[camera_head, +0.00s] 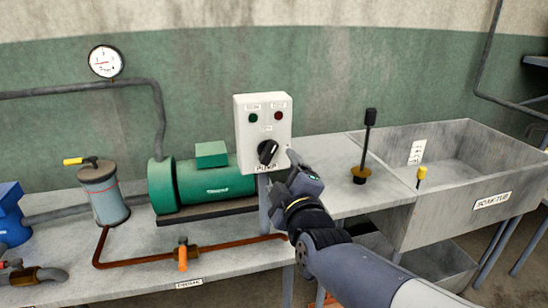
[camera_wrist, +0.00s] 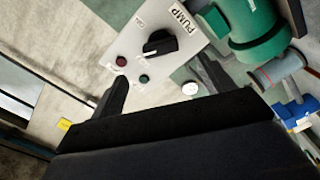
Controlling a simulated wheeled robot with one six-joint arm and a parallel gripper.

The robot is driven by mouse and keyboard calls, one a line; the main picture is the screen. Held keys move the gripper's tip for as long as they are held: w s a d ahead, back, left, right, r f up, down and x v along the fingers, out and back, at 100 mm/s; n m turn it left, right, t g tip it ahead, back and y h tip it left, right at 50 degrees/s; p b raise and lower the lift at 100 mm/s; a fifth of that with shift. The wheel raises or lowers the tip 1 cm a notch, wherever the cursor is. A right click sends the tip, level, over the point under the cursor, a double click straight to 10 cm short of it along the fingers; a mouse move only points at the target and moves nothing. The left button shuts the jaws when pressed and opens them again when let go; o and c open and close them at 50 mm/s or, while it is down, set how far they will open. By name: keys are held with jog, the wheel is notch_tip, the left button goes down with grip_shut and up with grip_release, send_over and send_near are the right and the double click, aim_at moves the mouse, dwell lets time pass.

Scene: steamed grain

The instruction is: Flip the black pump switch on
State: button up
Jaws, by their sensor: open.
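The black pump switch (camera_head: 267,152) is a rotary knob low on a white control box (camera_head: 246,108) with a green and a red button above it. In the head view the knob points up and to the right. My gripper (camera_head: 294,160) is just right of the box, near the knob, with no visible contact. In the wrist view the knob (camera_wrist: 160,44) is beyond and between my two open fingers (camera_wrist: 158,80), beside the PUMP label. Nothing is between the fingers. The lower right edge of the box is close to my gripper in the head view.
A green motor (camera_head: 205,185) stands left of the box, and a grey canister (camera_head: 104,193) with a yellow handle is further left. A grey soak tub (camera_head: 450,190) is at the right.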

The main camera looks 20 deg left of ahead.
aim_at(270, 156)
jog(key=x, duration=0.9)
jog(key=shift+w, duration=0.25)
jog(key=c, duration=1)
jog(key=shift+f+m, duration=0.15)
jog(key=shift+m, duration=0.15)
jog(key=shift+m+b, duration=0.9)
jog(key=shift+m, duration=0.1)
jog(key=m+b, duration=0.2)
jog(key=m, duration=0.1)
jog(key=shift+f+m, duration=0.1)
jog(key=shift+m, duration=0.2)
jog(key=m+b, duration=0.2)
jog(key=m, duration=0.3)
jog(key=shift+a+m, duration=0.1)
jog(key=shift+m, duration=0.3)
jog(key=shift+m+b, duration=0.3)
